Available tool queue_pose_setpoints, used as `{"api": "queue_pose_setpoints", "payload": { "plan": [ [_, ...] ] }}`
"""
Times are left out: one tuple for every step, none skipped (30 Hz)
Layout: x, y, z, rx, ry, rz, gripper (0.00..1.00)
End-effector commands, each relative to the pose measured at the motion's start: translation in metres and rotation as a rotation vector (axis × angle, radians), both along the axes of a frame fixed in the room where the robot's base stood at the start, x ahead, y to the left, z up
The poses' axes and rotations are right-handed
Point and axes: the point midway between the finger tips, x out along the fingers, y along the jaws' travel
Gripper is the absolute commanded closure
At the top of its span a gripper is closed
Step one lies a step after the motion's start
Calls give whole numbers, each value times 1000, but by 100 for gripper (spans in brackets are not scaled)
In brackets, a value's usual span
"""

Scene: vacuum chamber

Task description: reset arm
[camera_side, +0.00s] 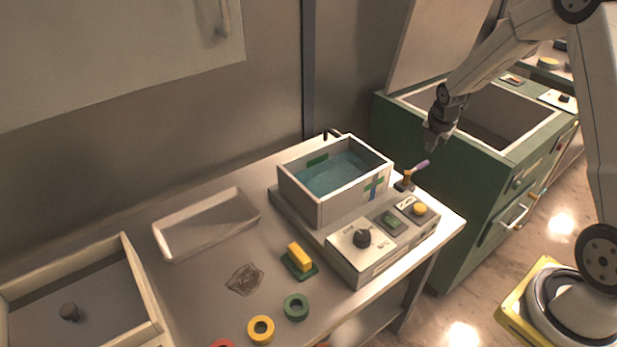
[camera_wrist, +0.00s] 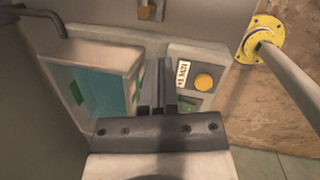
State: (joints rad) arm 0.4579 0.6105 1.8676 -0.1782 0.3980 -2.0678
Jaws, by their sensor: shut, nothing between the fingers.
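My gripper (camera_side: 433,142) hangs in the air at the upper right in the side view, in front of the green cabinet's open top. It points down and its fingers are together with nothing between them. In the wrist view the closed fingers (camera_wrist: 157,108) show above the dark gripper body. The vacuum chamber box (camera_side: 335,183) with a teal inside stands on the table, left of and below my gripper; it is at the left in the wrist view (camera_wrist: 105,80). The lever with a purple handle (camera_side: 419,167) stands at the table's right end, below and apart from my gripper.
The control panel (camera_side: 375,242) has a black knob, a green switch and a yellow button. A shallow tray (camera_side: 207,224), yellow block (camera_side: 299,256), green ring (camera_side: 296,307) and yellow ring (camera_side: 261,330) are on the table. The green cabinet (camera_side: 462,205) stands behind right.

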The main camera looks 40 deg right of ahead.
Motion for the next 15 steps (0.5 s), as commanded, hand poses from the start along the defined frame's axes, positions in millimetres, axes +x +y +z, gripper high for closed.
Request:
{"api": "queue_pose_setpoints", "payload": {
  "plan": [
    [-2,12,5,18,-14,-52,100],
    [-3,18,7,30,-22,-87,100],
    [-5,26,10,46,-31,-133,100],
    [-7,32,12,58,-39,-169,100],
    [-8,38,14,70,-46,-203,100],
    [-11,46,16,85,-55,-250,100],
    [-12,51,18,97,-62,-287,100],
    [-14,57,20,110,-69,-322,100],
    [-17,65,22,127,-77,-369,100],
    [-20,70,24,138,-82,-404,100],
    [-22,76,26,150,-89,-439,100],
    [-25,83,27,166,-96,-486,100],
    [-27,88,29,178,-103,-521,100],
    [-30,94,30,190,-106,-557,100],
    [-34,101,33,207,-114,-605,100]
  ]
}}
